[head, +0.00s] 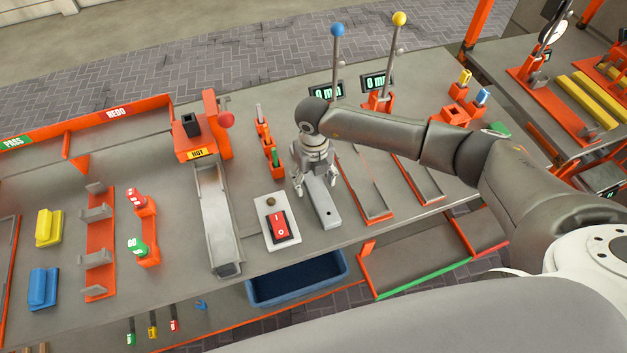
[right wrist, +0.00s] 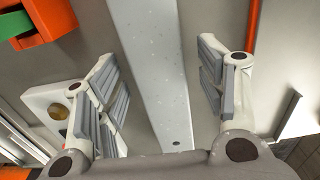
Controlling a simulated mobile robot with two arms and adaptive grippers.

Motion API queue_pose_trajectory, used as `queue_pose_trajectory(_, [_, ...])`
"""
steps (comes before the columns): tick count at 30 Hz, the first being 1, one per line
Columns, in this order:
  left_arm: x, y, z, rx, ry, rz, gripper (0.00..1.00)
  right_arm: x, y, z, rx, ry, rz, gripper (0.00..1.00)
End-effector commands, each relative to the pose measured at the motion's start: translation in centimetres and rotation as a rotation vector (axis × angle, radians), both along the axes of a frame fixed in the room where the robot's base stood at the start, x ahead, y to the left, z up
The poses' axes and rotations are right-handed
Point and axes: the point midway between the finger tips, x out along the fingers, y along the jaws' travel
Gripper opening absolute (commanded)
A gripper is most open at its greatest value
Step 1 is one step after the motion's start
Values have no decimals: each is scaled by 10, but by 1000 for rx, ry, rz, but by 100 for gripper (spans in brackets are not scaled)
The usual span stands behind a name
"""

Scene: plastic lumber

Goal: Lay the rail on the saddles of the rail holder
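The rail, a pale grey bar (head: 324,206) with a small hole near its front end, lies on the table right of the red switch. My right gripper (head: 316,180) is above it, pointing down, and hides its rear part. In the right wrist view the rail (right wrist: 158,85) runs between the open fingers, with a gap on each side. The rail holder (head: 101,236) is an orange strip with several grey saddles, at the left of the table. Its saddles look empty. My left gripper is not in view.
A red rocker switch (head: 279,225) on a pale plate stands close left of the rail. A grey channel (head: 217,222) runs from the orange HOT unit (head: 198,135). Orange-edged tracks (head: 365,187) lie right. A blue bin (head: 297,279) is below the front edge.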

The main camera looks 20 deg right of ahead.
Motion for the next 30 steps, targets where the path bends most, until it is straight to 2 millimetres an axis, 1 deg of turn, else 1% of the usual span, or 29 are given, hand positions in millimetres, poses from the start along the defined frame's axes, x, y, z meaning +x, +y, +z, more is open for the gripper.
queue_pose_trajectory(1, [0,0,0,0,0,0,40,0,0,0,0,0,0,55])
queue_pose_trajectory(2, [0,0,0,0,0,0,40,0,0,0,0,0,0,51])
queue_pose_trajectory(12, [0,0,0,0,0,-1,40,0,0,1,0,0,0,8])
queue_pose_trajectory(23, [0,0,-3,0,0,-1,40,1,1,4,2,-3,1,8])
queue_pose_trajectory(26, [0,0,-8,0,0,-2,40,1,0,9,1,-4,1,8])
queue_pose_trajectory(29, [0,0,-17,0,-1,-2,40,2,0,20,1,-6,2,8])
queue_pose_trajectory(30, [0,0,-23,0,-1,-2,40,2,0,27,1,-8,2,8])
